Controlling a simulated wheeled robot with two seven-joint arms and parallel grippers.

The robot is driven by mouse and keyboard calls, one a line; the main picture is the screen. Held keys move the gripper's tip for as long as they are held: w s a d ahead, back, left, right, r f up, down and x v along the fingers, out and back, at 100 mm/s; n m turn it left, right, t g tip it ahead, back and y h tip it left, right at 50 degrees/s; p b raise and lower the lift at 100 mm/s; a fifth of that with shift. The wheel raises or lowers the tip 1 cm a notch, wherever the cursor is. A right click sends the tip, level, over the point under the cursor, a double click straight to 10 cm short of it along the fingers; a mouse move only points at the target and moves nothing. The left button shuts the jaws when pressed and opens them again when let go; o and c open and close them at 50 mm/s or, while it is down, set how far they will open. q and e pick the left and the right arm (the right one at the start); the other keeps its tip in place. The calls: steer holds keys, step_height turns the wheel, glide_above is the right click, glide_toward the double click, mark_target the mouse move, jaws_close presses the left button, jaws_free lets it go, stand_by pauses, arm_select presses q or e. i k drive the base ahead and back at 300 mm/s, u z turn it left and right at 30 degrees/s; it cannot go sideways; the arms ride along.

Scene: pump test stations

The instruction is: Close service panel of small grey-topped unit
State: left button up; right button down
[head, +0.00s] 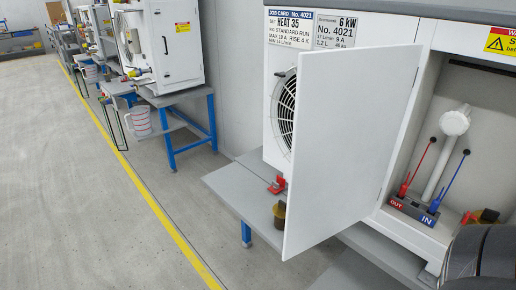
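The grey-topped unit (477,13) fills the right side of the head view. Its white service panel (345,150) stands open, swung out toward the left, with its flat face toward me. The panel partly hides a round fan grille (284,105) on the unit's front. Right of the panel is the open compartment (480,115), with a white pipe fitting (455,123), a red probe (418,165) and a blue probe (449,182) on a block marked OUT and IN. Neither gripper's fingers are visible; a dark rounded part of my arm shows at bottom right.
A grey shelf (225,185) below the panel carries a red valve (277,185) and a brass-coloured fitting (279,212), close behind the panel's lower left edge. More white units on blue-legged benches (170,148) line the wall. The floor left of the yellow line (150,195) is clear.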

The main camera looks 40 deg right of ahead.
mark_target(350, 104)
steer(key=u, duration=0.25)
steer(key=i, duration=2.15)
steer(key=z, duration=4.25)
steer(key=i, duration=0.5)
steer(key=u, duration=0.1)
steer(key=k, duration=1)
steer(key=u, duration=1.1)
steer(key=i, duration=1)
steer(key=z, duration=1.9)
